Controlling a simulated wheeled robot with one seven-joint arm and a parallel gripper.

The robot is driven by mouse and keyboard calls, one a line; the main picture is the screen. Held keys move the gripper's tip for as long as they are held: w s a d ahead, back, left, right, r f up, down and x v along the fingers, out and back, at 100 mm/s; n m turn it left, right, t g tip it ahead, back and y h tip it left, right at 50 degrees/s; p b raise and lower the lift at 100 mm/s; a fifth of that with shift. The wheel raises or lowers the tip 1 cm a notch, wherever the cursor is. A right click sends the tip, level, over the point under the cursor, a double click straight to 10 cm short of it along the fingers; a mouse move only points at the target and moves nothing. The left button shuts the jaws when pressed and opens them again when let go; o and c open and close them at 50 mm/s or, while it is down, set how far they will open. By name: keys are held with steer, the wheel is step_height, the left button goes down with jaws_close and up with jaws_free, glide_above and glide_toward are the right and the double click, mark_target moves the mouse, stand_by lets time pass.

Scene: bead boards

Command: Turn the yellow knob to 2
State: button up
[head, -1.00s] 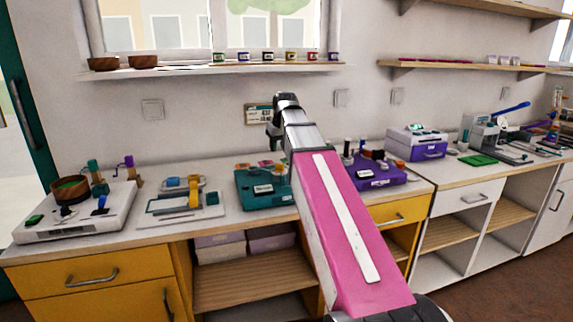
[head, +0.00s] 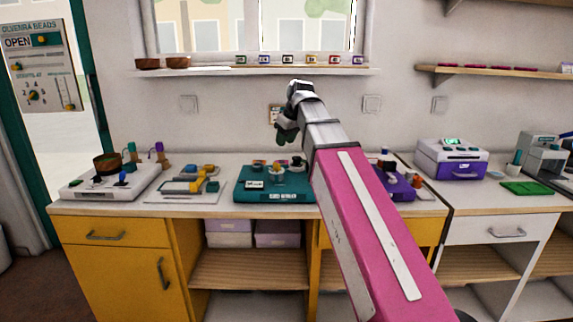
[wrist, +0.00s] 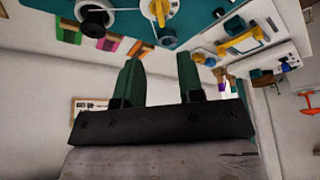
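My gripper (head: 282,136) is raised in front of the wall, above the counter, pointing left and down. In the wrist view its two green fingers (wrist: 160,76) stand apart with nothing between them. The teal board (head: 250,193) on the counter also carries a round white dial with a yellow part (head: 277,169), which shows at the top of the wrist view (wrist: 160,12). The numbers on both dials are too small to read.
A white board with a brown bowl (head: 107,162) and a pale board with yellow parts (head: 202,184) lie left of the teal one. A purple board (head: 400,187) is partly behind my arm. The window shelf (head: 200,73) holds bowls and small jars.

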mark_target(277, 167)
steer(key=shift+x, duration=5.35)
jaws_close()
